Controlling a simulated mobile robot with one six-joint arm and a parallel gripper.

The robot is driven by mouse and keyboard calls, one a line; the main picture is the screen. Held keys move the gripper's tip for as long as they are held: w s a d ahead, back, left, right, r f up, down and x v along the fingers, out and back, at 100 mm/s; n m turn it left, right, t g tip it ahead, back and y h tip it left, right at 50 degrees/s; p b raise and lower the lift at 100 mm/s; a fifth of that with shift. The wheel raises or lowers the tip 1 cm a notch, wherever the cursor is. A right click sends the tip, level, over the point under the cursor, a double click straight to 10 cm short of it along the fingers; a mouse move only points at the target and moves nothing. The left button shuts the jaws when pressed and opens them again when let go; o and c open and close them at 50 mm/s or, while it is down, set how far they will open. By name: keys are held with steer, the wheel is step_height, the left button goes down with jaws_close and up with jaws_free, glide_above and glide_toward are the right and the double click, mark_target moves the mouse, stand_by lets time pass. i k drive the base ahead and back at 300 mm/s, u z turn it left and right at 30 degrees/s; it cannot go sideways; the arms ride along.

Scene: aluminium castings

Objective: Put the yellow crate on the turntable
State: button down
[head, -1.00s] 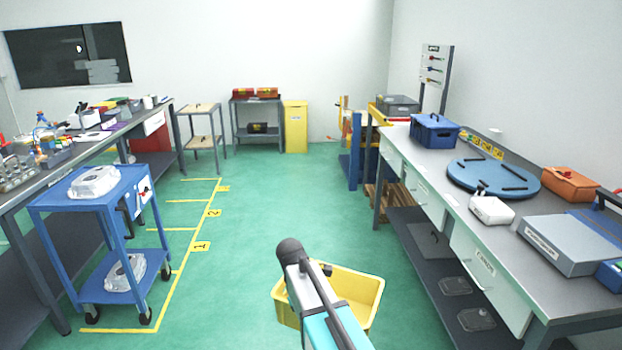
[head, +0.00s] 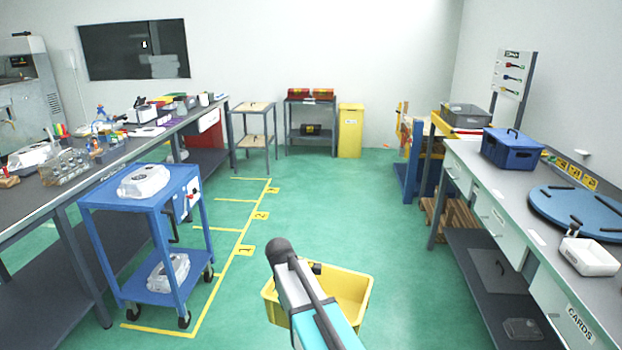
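The yellow crate (head: 352,292) shows at the bottom middle of the head view, above the green floor and partly behind my arm. It looks empty inside. My arm's dark rounded end and teal link cover its left part. My gripper's fingers are hidden, so I cannot see whether they hold the crate. The turntable (head: 577,212) is a blue round disc with dark bars, lying on the right-hand workbench at the right edge of the view. A small white box (head: 590,257) stands at its near edge.
The right workbench (head: 508,211) also carries a blue lidded crate (head: 511,150) at its far end. A blue trolley (head: 143,204) with castings stands at left inside yellow floor lines. The green floor (head: 325,200) between is clear.

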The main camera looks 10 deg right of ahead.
mark_target(586, 207)
steer(key=u, duration=0.1)
steer(key=i, duration=2)
steer(key=z, duration=0.4)
steer(key=i, duration=0.6)
steer(key=z, duration=1.1)
steer(key=i, duration=0.95)
steer(key=z, duration=0.55)
